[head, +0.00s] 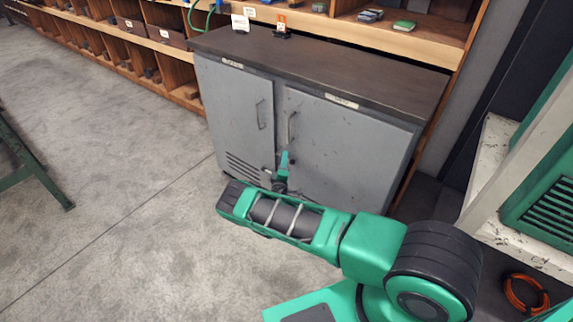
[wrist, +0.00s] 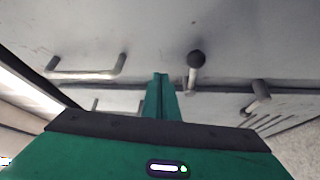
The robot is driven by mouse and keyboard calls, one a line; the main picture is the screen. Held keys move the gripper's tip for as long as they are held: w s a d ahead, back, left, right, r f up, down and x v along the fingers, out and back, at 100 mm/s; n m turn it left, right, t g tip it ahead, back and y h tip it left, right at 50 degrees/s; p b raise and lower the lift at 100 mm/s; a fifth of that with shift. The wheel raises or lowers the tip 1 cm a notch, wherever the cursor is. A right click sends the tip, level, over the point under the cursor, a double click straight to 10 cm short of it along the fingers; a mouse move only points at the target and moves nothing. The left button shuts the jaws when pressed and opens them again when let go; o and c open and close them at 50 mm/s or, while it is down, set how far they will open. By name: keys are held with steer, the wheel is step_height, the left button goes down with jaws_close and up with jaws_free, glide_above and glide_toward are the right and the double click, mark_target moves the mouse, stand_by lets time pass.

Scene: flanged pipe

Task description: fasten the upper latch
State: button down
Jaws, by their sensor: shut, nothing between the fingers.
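My gripper (wrist: 160,78) is shut and empty, its fingertips pointing at the cabinet front in the wrist view. In the head view my gripper (head: 285,158) is just in front of the two grey doors, low near their seam. The upper latch (wrist: 195,62) has a dark round knob and a short metal bar pointing down the picture towards the seam. It lies just right of my fingertips, apart from them in the picture. A second latch (wrist: 259,92) with a dark end and slanted bar is farther right. Whether either bar is seated is unclear.
The grey cabinet (head: 345,150) has a dark top (head: 330,65) and closed-looking doors. The right door's bar handle (wrist: 88,73) is left of my fingertips in the wrist view. Shelving (head: 160,45) stands behind. A green machine (head: 545,200) is at the right. Floor at left is open.

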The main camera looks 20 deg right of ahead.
steer(key=s+a+f, duration=0.5)
steer(key=a, duration=0.1)
steer(key=shift+s+a, duration=0.15)
steer(key=shift+a, duration=0.2)
stand_by(0.3)
